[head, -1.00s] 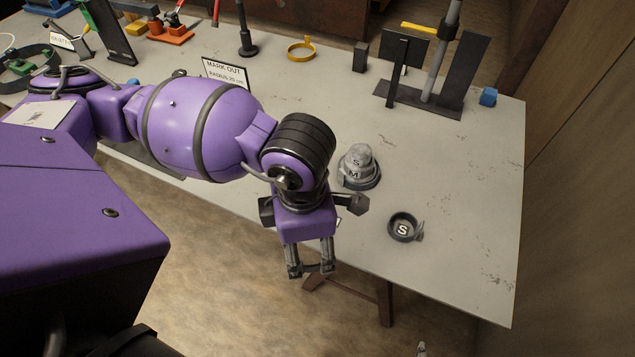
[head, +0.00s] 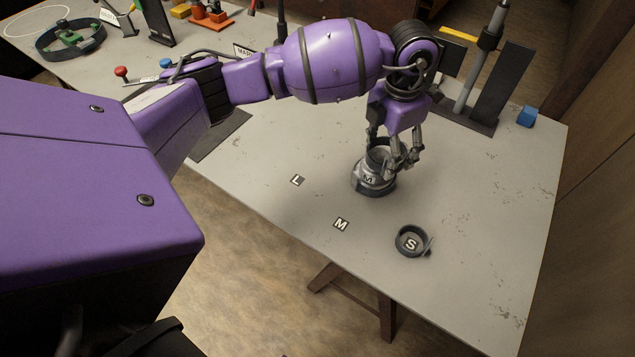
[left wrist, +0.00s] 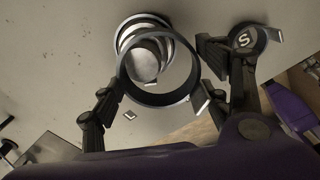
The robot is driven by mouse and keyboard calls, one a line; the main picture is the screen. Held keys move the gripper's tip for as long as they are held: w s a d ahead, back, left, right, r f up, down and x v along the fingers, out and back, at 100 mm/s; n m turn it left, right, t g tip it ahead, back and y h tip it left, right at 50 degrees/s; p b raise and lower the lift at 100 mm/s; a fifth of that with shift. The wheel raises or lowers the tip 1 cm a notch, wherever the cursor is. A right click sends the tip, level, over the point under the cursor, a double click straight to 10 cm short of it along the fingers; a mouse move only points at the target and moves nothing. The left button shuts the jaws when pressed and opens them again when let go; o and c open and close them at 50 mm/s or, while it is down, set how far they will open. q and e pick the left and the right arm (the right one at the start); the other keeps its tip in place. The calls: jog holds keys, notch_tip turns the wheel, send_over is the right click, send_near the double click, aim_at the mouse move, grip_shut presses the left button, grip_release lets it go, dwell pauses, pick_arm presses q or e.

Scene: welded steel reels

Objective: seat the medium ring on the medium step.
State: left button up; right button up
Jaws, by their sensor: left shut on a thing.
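My left gripper (head: 390,156) is shut on the medium ring (head: 377,144), a dark open band, above the stepped post (head: 368,181). The post is grey with an M on its side, and a dark ring sits around its base. In the left wrist view the held medium ring (left wrist: 163,98) is between my left fingers (left wrist: 160,100). The post's round top (left wrist: 146,58) shows through and behind it, off-centre towards the upper left. The ring's underside is hidden, so I cannot tell whether it touches the post. My right gripper is out of view.
A small dark ring (head: 402,251) with a side tab lies around an S label nearer the front edge. Bare L (head: 297,180) and M (head: 341,224) labels lie left of it. A dark upright stand (head: 502,88) and blue cube (head: 526,117) are behind right.

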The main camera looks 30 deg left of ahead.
aim_at(377, 154)
pick_arm(q)
jog(key=shift+w+a+f+n, duration=0.2)
jog(key=shift+w+a+n, duration=0.1)
jog(key=shift+w+a, duration=0.6)
jog(key=shift+a, duration=0.15)
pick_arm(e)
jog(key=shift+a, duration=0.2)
pick_arm(q)
jog(key=shift+f, duration=0.85)
jog(key=shift+s+f+b, duration=0.1)
jog(key=shift+f+b, duration=0.25)
jog(key=shift+f, duration=0.9)
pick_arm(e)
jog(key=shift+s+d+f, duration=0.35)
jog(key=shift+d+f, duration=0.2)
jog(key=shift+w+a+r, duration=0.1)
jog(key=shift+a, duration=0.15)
